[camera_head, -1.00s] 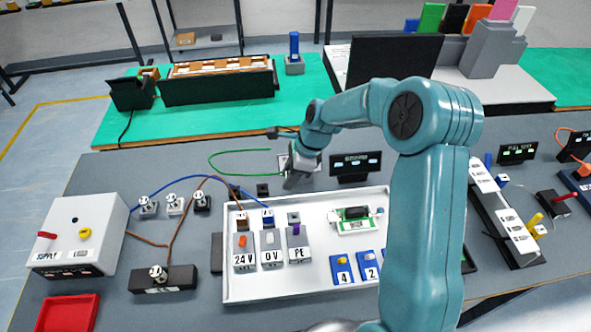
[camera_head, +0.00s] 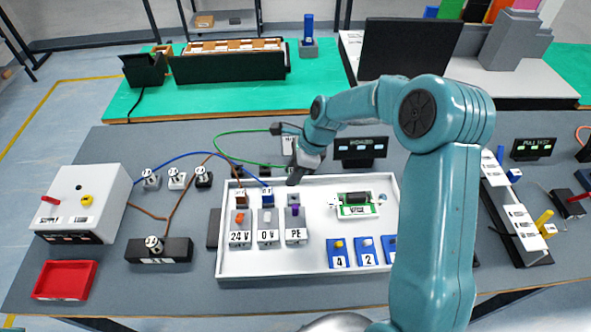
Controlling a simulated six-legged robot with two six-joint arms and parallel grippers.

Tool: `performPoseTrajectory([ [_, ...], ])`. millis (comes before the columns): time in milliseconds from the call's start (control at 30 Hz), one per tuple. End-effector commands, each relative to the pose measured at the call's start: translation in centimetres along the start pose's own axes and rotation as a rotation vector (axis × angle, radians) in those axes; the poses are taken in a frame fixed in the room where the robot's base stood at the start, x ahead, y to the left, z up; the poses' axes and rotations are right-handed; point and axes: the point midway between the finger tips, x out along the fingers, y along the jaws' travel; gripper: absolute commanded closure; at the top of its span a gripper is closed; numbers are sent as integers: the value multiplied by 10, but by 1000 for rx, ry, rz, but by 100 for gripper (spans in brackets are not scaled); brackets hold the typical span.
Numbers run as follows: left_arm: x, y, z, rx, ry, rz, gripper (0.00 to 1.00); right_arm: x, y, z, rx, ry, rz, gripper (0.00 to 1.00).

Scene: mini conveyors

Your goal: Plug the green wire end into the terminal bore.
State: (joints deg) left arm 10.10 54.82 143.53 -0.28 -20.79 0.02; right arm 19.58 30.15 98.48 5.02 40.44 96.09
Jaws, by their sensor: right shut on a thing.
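The green wire (camera_head: 235,158) loops out to the left behind the white tray (camera_head: 342,262), and its free end runs to my right gripper. My right gripper (camera_head: 294,181) is shut and points down at the tray's back edge. The wire end at the fingertips is too small and partly hidden to make out. The grey PE terminal (camera_head: 296,235), with a purple lever, stands in the tray just in front of the fingertips. Its bore cannot be made out. My left gripper is not in view.
The 24 V terminal (camera_head: 240,237) and 0 V terminal (camera_head: 267,238) stand left of PE, with brown and blue wires at them. A green circuit board (camera_head: 358,207) lies right of PE. A dark display (camera_head: 360,150) stands behind the tray.

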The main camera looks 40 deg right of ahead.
Motion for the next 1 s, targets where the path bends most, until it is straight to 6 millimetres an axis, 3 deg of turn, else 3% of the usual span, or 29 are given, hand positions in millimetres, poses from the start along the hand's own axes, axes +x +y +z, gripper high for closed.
performPoseTrajectory([
  [533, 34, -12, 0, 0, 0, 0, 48, 48, 0, -21, 1, 0, 0, 94],
  [1000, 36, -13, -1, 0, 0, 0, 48, 52, 0, -24, 1, 0, -1, 94],
])
